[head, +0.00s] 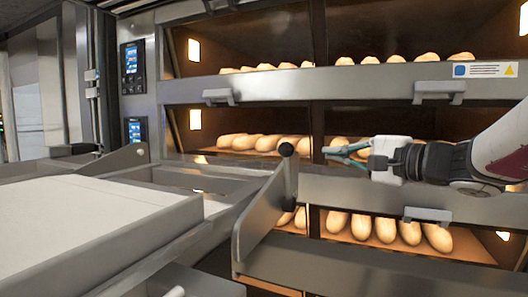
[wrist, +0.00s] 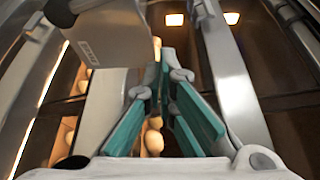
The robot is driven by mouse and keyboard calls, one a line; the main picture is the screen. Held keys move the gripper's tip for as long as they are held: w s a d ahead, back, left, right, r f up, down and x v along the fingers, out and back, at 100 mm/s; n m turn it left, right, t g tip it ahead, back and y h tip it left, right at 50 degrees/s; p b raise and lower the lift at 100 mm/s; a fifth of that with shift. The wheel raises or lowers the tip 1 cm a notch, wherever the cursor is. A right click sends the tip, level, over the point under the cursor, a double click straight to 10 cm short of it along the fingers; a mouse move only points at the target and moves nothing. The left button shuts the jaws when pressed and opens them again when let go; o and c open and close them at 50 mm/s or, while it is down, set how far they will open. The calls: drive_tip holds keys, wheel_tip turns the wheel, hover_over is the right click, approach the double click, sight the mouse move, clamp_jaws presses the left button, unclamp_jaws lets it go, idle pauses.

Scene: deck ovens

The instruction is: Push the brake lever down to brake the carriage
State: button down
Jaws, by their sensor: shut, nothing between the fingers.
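My gripper (head: 328,150) reaches in from the right in the head view, its teal fingers shut and empty, pointing left. A black round knob (head: 287,150), which looks like the end of the brake lever, stands just left of my fingertips with a small apparent gap. It is at the top of an upright grey metal plate (head: 268,212); the lever's shaft is not clearly visible. The carriage, with its pale flat bed (head: 75,222), fills the lower left. In the wrist view my fingers (wrist: 165,85) converge ahead; I cannot make out the knob there.
Deck ovens fill the background, with several loaves (head: 262,143) on lit decks. Grey oven fronts carry protruding handles (head: 440,90), one (head: 427,214) below my arm. Control panels (head: 133,65) are at the left. A grey box-like part (wrist: 105,35) is close to my gripper in the wrist view.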

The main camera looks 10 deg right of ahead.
sight(288, 179)
drive_tip(key=w+a+p, duration=0.2)
drive_tip(key=w+a, duration=0.1)
drive_tip(key=a, duration=0.3)
idle(0.3)
drive_tip(key=shift+w+a+b, duration=0.1)
drive_tip(key=shift+a+b, duration=0.05)
drive_tip(key=shift+b, duration=0.45)
